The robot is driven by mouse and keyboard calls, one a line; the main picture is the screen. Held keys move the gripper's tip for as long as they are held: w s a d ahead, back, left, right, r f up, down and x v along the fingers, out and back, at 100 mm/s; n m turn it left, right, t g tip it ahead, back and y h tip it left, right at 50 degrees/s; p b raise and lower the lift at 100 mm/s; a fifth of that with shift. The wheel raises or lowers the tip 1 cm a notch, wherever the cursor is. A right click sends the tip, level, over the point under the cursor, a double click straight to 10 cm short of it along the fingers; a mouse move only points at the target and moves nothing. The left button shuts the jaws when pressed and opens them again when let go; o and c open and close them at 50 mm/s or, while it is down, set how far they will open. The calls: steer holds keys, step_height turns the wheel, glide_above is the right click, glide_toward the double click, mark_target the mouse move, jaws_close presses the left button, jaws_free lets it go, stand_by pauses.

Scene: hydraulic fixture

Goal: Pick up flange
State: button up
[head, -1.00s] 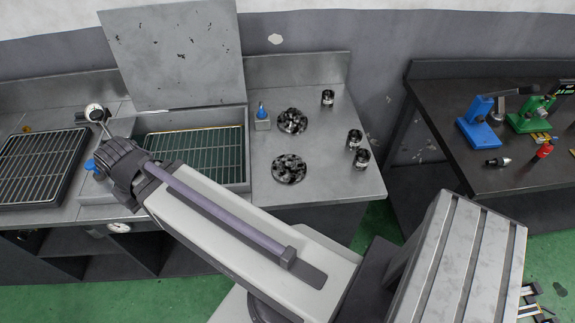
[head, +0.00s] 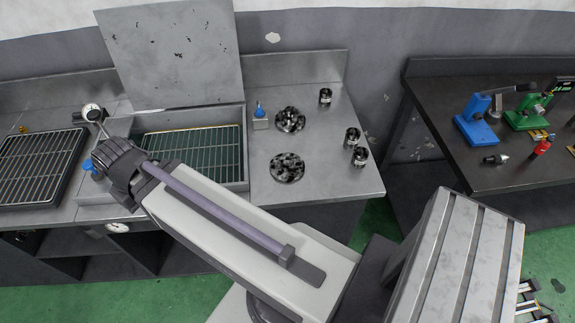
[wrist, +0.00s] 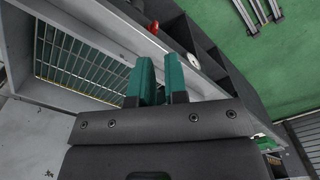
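Two round, mottled dark-metal flanges lie flat on the grey bench (head: 335,187) in the head view. One flange (head: 290,119) is farther back, the other flange (head: 287,168) nearer the front. My gripper (wrist: 161,75) shows in the wrist view with two teal fingers held a narrow gap apart and nothing between them. In the head view my arm hides the gripper, at the left over the wash basin area, well left of both flanges. No flange shows in the wrist view.
A basin with a green grid (head: 200,150) and raised lid (head: 175,55) stands left of the flanges. Small metal cylinders (head: 360,157) stand to the right. A dark table (head: 500,180) with a blue press (head: 478,122) is farther right.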

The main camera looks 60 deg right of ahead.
steer(key=o, duration=1.2)
